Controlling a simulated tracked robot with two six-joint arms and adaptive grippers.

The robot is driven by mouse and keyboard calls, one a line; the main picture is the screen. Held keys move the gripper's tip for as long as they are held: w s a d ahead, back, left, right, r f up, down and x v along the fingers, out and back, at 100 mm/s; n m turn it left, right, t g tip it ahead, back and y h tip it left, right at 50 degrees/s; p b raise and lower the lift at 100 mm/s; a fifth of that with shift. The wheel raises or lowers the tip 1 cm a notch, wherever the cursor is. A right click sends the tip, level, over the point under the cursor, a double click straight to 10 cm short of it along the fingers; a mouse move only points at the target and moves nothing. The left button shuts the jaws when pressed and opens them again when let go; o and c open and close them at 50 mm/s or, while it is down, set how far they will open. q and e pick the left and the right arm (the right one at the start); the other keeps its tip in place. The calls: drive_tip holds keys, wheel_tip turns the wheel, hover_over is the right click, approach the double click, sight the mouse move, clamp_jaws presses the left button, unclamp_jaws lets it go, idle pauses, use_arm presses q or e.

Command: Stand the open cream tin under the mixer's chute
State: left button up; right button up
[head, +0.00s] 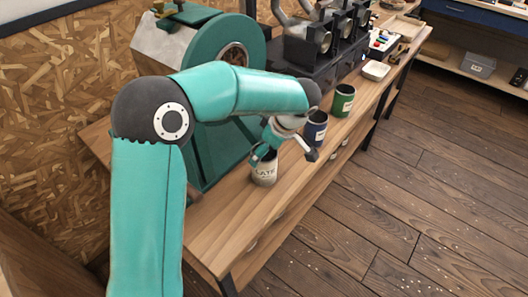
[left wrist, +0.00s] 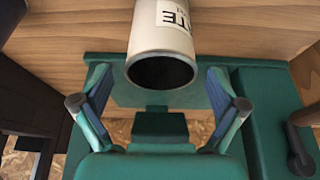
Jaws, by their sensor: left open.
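The cream tin (head: 264,172) with dark lettering stands upright on the wooden bench beside the green mixer (head: 215,60). Its dark open mouth shows in the left wrist view, where the tin (left wrist: 163,32) is at the top middle. My left gripper (head: 285,148) is at the tin's rim in the head view. In the wrist view the left gripper (left wrist: 160,92) has its fingers spread wide, one on each side of the tin's mouth, with gaps to both. It holds nothing. The mixer's chute is not clearly visible; my arm covers part of the mixer. My right gripper is out of view.
A blue tin (head: 315,127) and a green tin (head: 343,100) stand farther along the bench (head: 231,232). A white dish (head: 375,71) and a dark machine (head: 310,50) are beyond. The near end of the bench is clear, and its front edge drops to the floor.

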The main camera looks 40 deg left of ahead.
use_arm(q)
drive_tip(key=v, duration=1)
drive_tip(key=shift+r, duration=0.25)
